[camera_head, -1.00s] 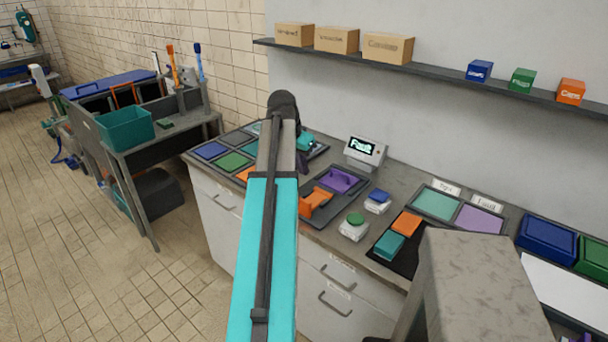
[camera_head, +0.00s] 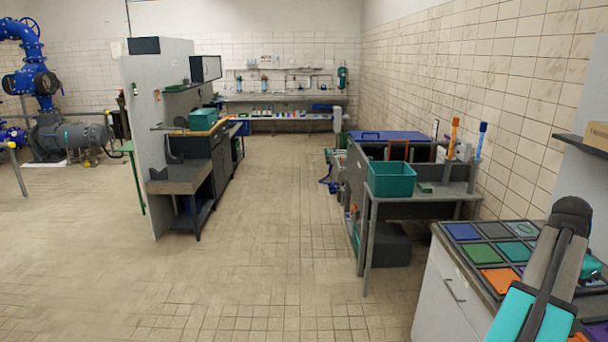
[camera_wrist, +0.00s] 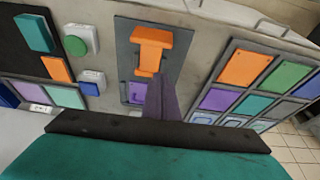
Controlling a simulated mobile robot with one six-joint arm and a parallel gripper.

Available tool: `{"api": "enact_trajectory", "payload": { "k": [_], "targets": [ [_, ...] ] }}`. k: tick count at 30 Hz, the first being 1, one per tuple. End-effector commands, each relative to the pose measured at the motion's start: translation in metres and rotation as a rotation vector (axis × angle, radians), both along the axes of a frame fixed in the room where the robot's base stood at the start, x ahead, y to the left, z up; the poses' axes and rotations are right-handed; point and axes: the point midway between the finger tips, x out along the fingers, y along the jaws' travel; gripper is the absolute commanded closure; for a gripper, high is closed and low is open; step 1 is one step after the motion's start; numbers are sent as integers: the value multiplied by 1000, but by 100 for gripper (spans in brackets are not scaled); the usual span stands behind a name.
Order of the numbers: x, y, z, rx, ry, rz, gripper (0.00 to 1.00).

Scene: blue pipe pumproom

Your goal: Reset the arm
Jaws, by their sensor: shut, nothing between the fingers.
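My arm (camera_head: 545,280), teal and grey, reaches over the counter at the lower right of the head view. My gripper (camera_wrist: 160,98) shows in the wrist view as dark fingers closed together, with nothing held. It hangs above the counter, in front of a dark tray (camera_wrist: 180,50) that holds an orange piece (camera_wrist: 151,48) and a purple piece. The fingers partly cover the purple piece. I cannot tell how high above the tray they are.
The counter (camera_head: 445,290) bears a grid of coloured tiles (camera_head: 499,279). A teal bin (camera_head: 391,180) stands on a grey bench beside it. The tiled floor (camera_head: 270,230) is open in the middle. A grey workbench (camera_head: 190,178) and blue pipework (camera_head: 40,80) stand to the left.

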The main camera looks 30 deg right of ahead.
Motion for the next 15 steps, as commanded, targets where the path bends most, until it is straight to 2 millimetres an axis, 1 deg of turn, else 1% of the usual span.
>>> {"api": "enact_trajectory", "payload": {
  "k": [1,5,6,8,9,11,12,14,15],
  "targets": [
    [14,3,-5,6,2,21,100],
    [54,12,-24,34,9,80,100],
    [68,17,-33,45,12,100,100],
    [88,24,-45,62,19,132,100],
    [101,29,-55,75,24,152,100],
    [121,39,-68,93,31,183,100],
    [134,46,-78,106,38,205,100],
    [152,57,-92,124,46,236,100],
    [164,65,-102,138,51,257,100]
  ]
}}
